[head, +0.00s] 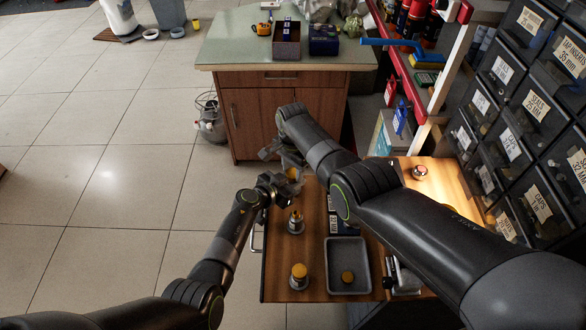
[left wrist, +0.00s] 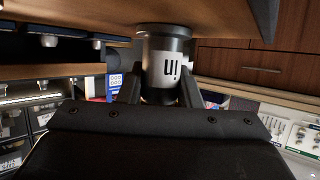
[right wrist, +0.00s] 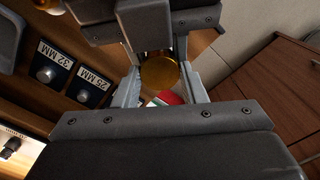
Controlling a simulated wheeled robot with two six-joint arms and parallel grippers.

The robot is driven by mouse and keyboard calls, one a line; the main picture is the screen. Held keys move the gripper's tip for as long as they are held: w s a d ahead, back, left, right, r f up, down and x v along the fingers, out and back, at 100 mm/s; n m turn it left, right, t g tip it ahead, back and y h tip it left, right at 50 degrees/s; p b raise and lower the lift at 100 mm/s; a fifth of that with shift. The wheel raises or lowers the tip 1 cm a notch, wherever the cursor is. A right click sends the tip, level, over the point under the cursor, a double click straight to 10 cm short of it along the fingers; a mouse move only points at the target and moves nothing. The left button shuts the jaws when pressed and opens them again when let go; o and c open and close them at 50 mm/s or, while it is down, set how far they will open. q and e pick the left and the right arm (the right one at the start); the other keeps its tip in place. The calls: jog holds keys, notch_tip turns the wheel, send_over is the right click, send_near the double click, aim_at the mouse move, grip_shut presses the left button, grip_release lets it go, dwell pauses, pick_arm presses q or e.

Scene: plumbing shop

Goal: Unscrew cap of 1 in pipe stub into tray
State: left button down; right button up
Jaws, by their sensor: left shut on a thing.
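The 1 in pipe stub (left wrist: 165,68), a grey cylinder with a white label, shows upside down between my left gripper's fingers (left wrist: 160,88). My left gripper is shut on it; in the head view this gripper (head: 275,187) is over the bench's left edge. The stub's brass-yellow cap (right wrist: 160,72) lies between the fingertips of my right gripper (right wrist: 160,85), which look parted around it with little room at each side. In the head view my right gripper (head: 290,165) is close above the left one and hides most of the stub.
Dark cards marked 32 MM (right wrist: 54,62) and 25 MM (right wrist: 90,88) lie near the grippers. Drawer bins (head: 525,110) line the right side.

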jog(key=shift+c, duration=1.4)
jog(key=shift+n, duration=1.7)
jog(key=o, duration=1.1)
jog(key=shift+r, duration=2.25)
pick_arm(q)
jog(key=c, duration=0.9)
grip_release()
jog(key=shift+c, duration=0.2)
